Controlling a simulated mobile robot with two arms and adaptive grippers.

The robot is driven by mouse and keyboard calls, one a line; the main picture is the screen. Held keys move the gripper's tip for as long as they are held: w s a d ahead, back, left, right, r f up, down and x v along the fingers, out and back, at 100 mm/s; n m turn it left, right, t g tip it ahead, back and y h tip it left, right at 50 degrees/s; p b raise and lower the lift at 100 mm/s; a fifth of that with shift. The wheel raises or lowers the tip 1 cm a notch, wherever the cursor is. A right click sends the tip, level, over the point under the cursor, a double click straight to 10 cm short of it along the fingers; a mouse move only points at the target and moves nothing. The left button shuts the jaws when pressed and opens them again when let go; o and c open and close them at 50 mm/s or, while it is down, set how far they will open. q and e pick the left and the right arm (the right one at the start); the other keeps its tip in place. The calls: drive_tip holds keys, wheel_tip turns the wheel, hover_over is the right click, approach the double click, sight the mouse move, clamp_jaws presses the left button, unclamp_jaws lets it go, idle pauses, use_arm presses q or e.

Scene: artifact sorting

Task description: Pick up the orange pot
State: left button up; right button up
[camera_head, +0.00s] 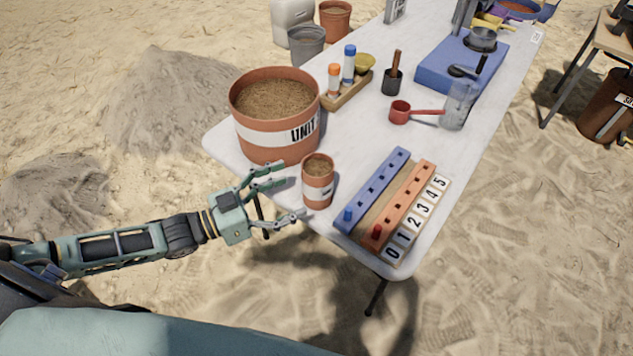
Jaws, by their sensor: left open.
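A small orange pot (317,186) with a white label band and brown fill stands upright near the left front edge of the white table. A large orange pot (277,146), labelled "UNIT" and filled with brown soil, stands just behind it to the left. My left gripper (291,192) is open and empty, reaching in from the left at the table's edge. Its fingers point toward the small pot, just left of it; I cannot tell whether they touch it. My right gripper is not in view.
The white table (370,133) holds a number board (415,222) with blue and orange peg strips right of the small pot. Behind stand a wooden holder with bottles (347,92), a red scoop (400,112), a clear beaker (458,106) and a blue scale (450,68). Sand surrounds the table.

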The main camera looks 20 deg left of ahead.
sight(303, 187)
use_arm(q)
drive_tip(key=f, duration=0.1)
drive_tip(key=f+b, duration=0.1)
drive_tip(key=w, duration=0.1)
drive_tip(key=shift+w+a+f, duration=0.1)
drive_tip(key=shift+a+f, duration=0.15)
drive_tip(key=shift+f, duration=0.15)
drive_tip(key=shift+w+f+b, duration=0.2)
drive_tip(key=shift+w+b, duration=0.05)
drive_tip(key=shift+b, duration=0.2)
drive_tip(key=shift+w+d+r+p, duration=0.2)
drive_tip(key=shift+w+d+r, duration=0.05)
drive_tip(key=shift+w+d, duration=0.35)
drive_tip(key=shift+w+d+r+p, duration=0.15)
drive_tip(key=shift+w+d+r, duration=0.05)
drive_tip(key=shift+w+d, duration=0.4)
drive_tip(key=x, duration=0.3)
drive_tip(key=shift+w+d+r+p, duration=0.15)
drive_tip(key=shift+w+r+p, duration=0.1)
drive_tip(key=shift+p, duration=0.05)
drive_tip(key=shift+w+d, duration=0.2)
drive_tip(key=shift+f, duration=0.1)
drive_tip(key=c, duration=1.9)
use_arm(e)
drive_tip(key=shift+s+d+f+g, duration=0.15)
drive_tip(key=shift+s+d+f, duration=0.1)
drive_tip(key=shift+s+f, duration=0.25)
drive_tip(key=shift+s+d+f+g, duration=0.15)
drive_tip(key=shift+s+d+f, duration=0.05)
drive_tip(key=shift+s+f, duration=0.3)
